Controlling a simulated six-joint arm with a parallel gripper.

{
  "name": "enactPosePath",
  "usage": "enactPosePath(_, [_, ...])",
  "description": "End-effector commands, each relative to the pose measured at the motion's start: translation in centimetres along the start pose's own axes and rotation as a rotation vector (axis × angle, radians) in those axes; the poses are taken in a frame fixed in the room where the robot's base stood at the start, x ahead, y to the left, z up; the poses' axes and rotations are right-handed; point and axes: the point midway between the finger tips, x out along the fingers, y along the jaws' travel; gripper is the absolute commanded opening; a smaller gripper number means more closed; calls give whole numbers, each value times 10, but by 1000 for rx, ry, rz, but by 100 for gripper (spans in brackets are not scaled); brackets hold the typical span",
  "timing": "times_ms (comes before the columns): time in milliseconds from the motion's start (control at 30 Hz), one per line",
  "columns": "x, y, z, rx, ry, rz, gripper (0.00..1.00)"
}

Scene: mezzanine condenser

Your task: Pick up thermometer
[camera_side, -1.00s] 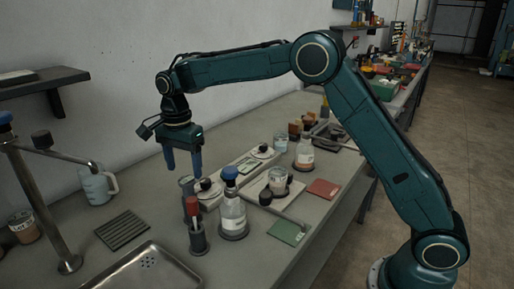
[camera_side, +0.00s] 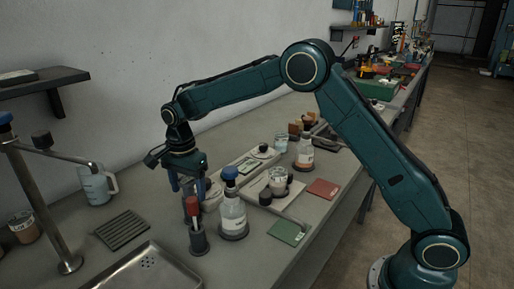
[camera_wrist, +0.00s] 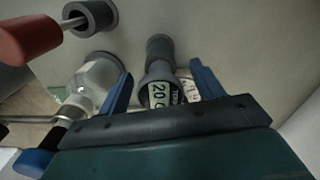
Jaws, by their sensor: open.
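The thermometer appears to be a grey, round-headed piece with a "20 C" readout (camera_wrist: 159,94), seen between my fingers in the wrist view. Its grey cylindrical part extends away beyond the readout. My gripper (camera_wrist: 160,84) is open, with one blue finger on each side of it and gaps visible. In the side view my gripper (camera_side: 187,187) is low over the bench, behind the red-handled tool, and the thermometer is mostly hidden there. I cannot tell whether a finger touches it.
A red-handled tool (camera_side: 192,207) stands in a dark holder (camera_side: 198,242) close in front. A blue-capped bottle (camera_side: 233,213) stands just right of my gripper. A ribbed mat (camera_side: 123,230) and a sink (camera_side: 147,268) lie left.

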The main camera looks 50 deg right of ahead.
Motion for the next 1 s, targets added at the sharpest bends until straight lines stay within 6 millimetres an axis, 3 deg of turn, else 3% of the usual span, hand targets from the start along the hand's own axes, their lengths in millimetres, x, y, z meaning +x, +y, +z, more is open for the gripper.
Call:
enactPosePath(567, [4, 0, 0, 0, 0, 0, 67])
enactPosePath(800, [4, 0, 0, 0, 0, 0, 19])
enactPosePath(1000, [4, 0, 0, 0, 0, -1, 16])
